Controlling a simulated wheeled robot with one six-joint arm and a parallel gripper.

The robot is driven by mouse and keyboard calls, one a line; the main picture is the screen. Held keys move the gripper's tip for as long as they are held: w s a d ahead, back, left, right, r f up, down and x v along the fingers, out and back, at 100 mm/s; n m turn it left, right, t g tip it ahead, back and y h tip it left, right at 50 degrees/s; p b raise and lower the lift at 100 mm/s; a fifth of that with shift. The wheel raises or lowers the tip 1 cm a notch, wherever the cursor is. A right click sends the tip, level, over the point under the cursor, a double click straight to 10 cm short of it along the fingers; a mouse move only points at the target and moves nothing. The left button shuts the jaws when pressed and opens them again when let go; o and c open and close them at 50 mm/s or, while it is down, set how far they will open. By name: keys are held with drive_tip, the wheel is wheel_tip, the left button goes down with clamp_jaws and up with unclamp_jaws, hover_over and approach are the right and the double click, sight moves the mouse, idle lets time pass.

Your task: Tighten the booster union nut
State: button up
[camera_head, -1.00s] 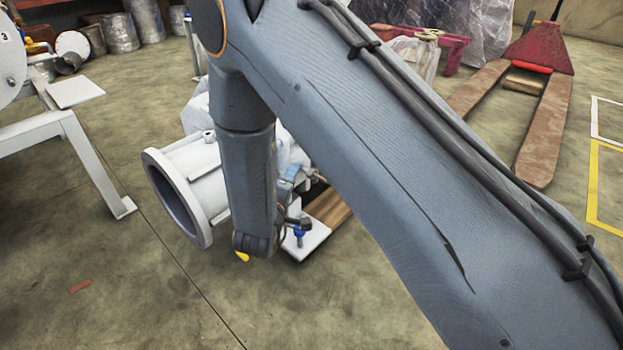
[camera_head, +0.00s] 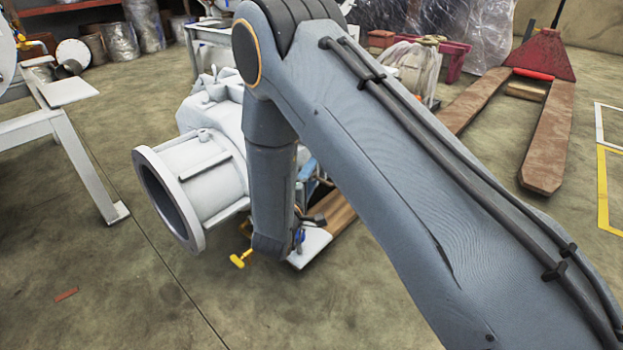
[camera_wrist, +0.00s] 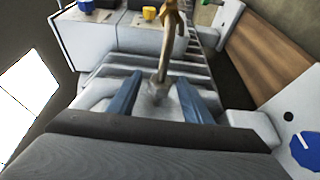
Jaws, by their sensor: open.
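In the wrist view the two blue fingers of my gripper (camera_wrist: 158,98) are open. Between and beyond them, a tan curved pipe (camera_wrist: 164,48) comes down to a small grey fitting (camera_wrist: 157,91) on the ribbed grey machine. I cannot tell for sure whether this fitting is the booster union nut, or whether the fingers touch it. In the head view the white vacuum machine (camera_head: 212,176), with a big round flange at its left end, stands behind my arm. My arm hides the gripper and the pipe there.
In the wrist view a blue knob (camera_wrist: 304,150) is at the lower right, and a yellow knob (camera_wrist: 149,13) is at the top. In the head view a yellow handle (camera_head: 241,259) sticks out below the machine. A pallet truck (camera_head: 541,65) stands at the back right.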

drive_tip(key=shift+w, duration=0.1)
drive_tip(key=c, duration=1.1)
drive_tip(key=shift+o, duration=0.2)
drive_tip(key=shift+r+p, duration=0.15)
drive_tip(key=shift+p, duration=0.75)
drive_tip(key=g+p, duration=0.1)
drive_tip(key=p, duration=0.2)
drive_tip(key=shift+r+m+g+p, duration=0.15)
drive_tip(key=shift+m+g+p, duration=0.15)
drive_tip(key=shift+p, duration=0.05)
drive_tip(key=g+y+p, duration=0.1)
drive_tip(key=g+p, duration=0.1)
drive_tip(key=p, duration=0.4)
drive_tip(key=shift+m+g+y+p, duration=0.3)
drive_tip(key=shift+m, duration=0.1)
drive_tip(key=g+y+p, duration=0.1)
drive_tip(key=g+p, duration=0.1)
drive_tip(key=p, duration=0.3)
drive_tip(key=shift+m+g, duration=0.3)
drive_tip(key=shift+m, duration=0.1)
drive_tip(key=shift+f+y+p, duration=0.2)
drive_tip(key=shift+y+p, duration=0.1)
drive_tip(key=shift+p, duration=0.35)
drive_tip(key=shift+f+g, duration=0.1)
drive_tip(key=shift+g, duration=0.3)
